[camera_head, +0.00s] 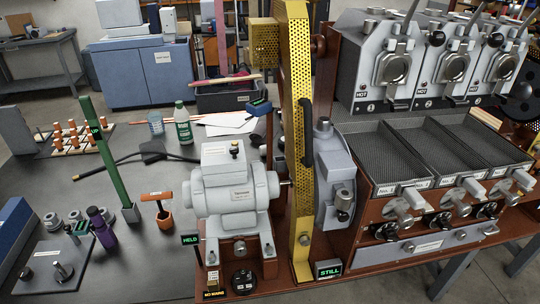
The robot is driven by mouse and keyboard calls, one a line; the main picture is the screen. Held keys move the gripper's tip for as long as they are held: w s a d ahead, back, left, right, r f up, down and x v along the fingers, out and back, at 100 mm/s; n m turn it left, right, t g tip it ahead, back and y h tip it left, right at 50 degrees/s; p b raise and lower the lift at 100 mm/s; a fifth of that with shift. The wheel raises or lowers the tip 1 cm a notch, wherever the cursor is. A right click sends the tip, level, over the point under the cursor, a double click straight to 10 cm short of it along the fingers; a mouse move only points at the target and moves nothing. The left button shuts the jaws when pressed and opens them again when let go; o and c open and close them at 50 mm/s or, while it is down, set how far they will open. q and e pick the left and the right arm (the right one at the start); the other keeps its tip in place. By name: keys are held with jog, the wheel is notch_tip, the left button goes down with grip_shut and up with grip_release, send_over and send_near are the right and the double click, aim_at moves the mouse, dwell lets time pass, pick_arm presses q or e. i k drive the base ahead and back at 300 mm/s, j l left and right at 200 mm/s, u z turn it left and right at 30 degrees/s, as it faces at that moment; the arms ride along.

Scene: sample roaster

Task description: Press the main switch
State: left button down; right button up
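I see no part marked clearly enough to be sure it is the main switch. A round black control (242,282) sits on the brown base in front of the grey motor (234,192). Beside it is a small beige box (213,279) with a dark label at its foot. A small light and dark part (236,149) stands on top of the motor; its kind is too small to tell. The green-lettered signs read HELD (190,239) and STILL (328,269). Neither of my grippers is in view.
A yellow perforated guard (301,130) rises right of the motor. The roaster's trays (380,152) and several black knobs lie further right.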

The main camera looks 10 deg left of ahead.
aim_at(248, 277)
jog(key=k+j+z, duration=0.3)
jog(key=k+j, duration=0.15)
jog(key=k+j+z, duration=0.3)
jog(key=k, duration=0.2)
